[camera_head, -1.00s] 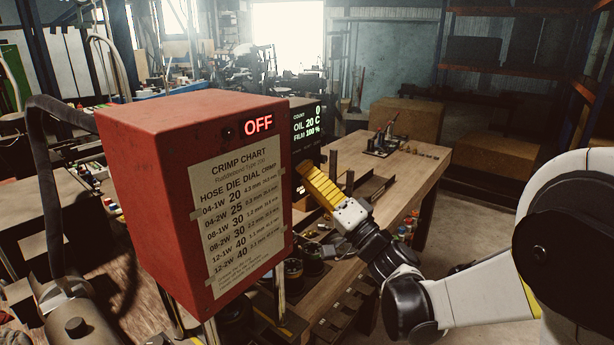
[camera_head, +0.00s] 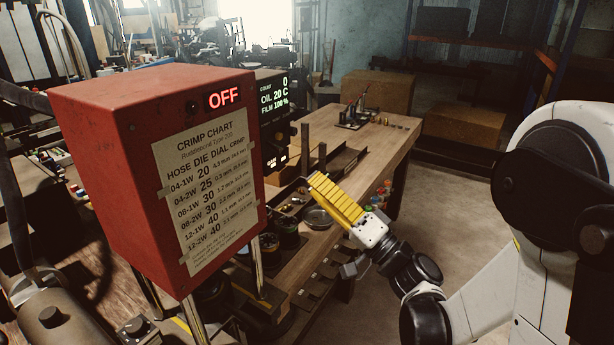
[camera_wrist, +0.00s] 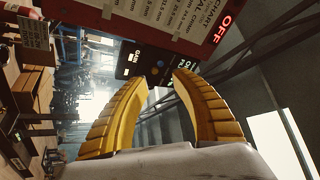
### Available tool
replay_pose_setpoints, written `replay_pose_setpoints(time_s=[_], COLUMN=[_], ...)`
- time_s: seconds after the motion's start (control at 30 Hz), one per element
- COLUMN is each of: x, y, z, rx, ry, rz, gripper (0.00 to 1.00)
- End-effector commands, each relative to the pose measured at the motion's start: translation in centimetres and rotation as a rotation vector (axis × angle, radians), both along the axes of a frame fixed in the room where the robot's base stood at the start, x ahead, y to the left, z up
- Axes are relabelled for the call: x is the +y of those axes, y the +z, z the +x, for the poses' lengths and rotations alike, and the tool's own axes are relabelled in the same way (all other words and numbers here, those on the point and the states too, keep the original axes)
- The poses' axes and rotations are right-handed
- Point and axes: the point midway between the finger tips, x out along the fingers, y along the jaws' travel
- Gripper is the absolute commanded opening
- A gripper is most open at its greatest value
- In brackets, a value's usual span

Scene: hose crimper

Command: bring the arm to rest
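My gripper (camera_head: 318,184) is the yellow ribbed pair of fingers at the end of my white and black arm. In the head view it is in the air in front of the workbench (camera_head: 318,136), to the right of the red crimper box (camera_head: 105,140). In the wrist view the two fingers of my gripper (camera_wrist: 162,82) curve up with a clear gap between their tips, and nothing is held there. The crimper's display reads OFF and a crimp chart (camera_head: 208,190) is taped to its face.
A dark panel (camera_head: 272,110) with readouts stands behind the red box. Dark round dies (camera_head: 288,232) and a metal dish (camera_head: 318,217) lie near the bench's front. A fitting stand (camera_head: 352,115) is at the bench's far end. The floor right of the bench (camera_head: 440,225) is clear.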

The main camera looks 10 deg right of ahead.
Motion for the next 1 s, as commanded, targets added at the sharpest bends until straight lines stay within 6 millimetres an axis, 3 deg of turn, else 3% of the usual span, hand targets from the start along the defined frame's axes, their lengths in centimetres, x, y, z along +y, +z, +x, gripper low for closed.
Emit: replay_pose_setpoints(time_s=[0.27, 0.43, 0.6, 0.7, 0.87, 1.0], x=[0.1, 2.3, 5.1, 4.9, 1.4, -3.8], y=[-0.1, -2.4, -9.0, -13.6, -20.5, -24.6], z=[0.0, -0.8, -3.7, -6.3, -11.3, -15.4], rx=[0.002, 0.069, 0.25, 0.37, 0.547, 0.663], ry=[0.002, 0.036, 0.08, 0.074, 0.002, -0.113], rz=[-0.003, -0.127, -0.436, -0.639, -0.959, -1.204], gripper=[0.31, 0.31, 0.31, 0.31, 0.31, 0.31])
